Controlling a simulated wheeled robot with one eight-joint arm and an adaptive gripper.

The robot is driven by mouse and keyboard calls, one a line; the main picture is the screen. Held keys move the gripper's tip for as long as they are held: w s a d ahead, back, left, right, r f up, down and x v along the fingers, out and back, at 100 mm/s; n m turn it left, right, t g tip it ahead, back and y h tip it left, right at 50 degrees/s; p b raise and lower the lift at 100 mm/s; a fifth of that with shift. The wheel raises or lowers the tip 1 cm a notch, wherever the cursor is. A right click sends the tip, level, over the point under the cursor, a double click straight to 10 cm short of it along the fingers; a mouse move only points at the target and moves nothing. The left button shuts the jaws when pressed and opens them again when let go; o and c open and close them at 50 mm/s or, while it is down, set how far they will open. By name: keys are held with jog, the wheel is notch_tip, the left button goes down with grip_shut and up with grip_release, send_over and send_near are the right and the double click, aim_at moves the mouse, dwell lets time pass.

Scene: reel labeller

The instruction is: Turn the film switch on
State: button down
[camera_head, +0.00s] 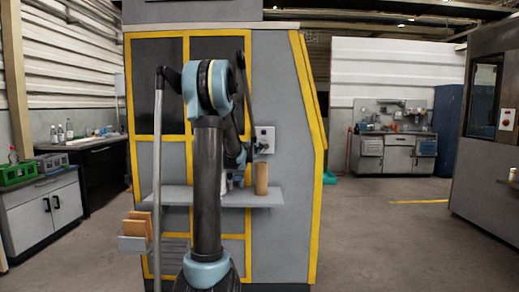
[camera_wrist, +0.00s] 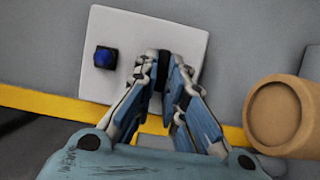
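A pale switch plate (camera_head: 264,138) is mounted on the grey side of the yellow-framed machine. In the wrist view the plate (camera_wrist: 185,25) is tilted and carries a dark knob with a blue face (camera_wrist: 104,58) to the left of my fingers. A small dark part (camera_wrist: 163,62) shows between my fingertips; I cannot tell for sure that it is the film switch. My gripper (camera_wrist: 163,72) is in front of the plate, its fingertips close together on either side of this dark part. Whether they press on it is unclear. In the head view my gripper (camera_head: 258,147) is small at the plate.
A tan cardboard cylinder (camera_head: 261,178) stands on the machine's grey shelf (camera_head: 265,200), just below the plate; it shows at the right in the wrist view (camera_wrist: 275,115). A holder with brown boards (camera_head: 137,228) is at the lower left. The floor to the right is clear.

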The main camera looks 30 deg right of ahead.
dwell(0.4)
jog(key=shift+s+d+r+m+t+y, duration=0.15)
jog(key=shift+m+y, duration=1.1)
jog(key=shift+m, duration=1)
jog(key=shift+d+r+m+t+y, duration=0.1)
jog(key=shift+m+y, duration=1.1)
jog(key=shift+m, duration=1)
jog(key=shift+s+d+r+m+t+y, duration=0.15)
jog(key=shift+m+y, duration=1.1)
jog(key=shift+m, duration=1)
jog(key=shift+w+a, duration=0.1)
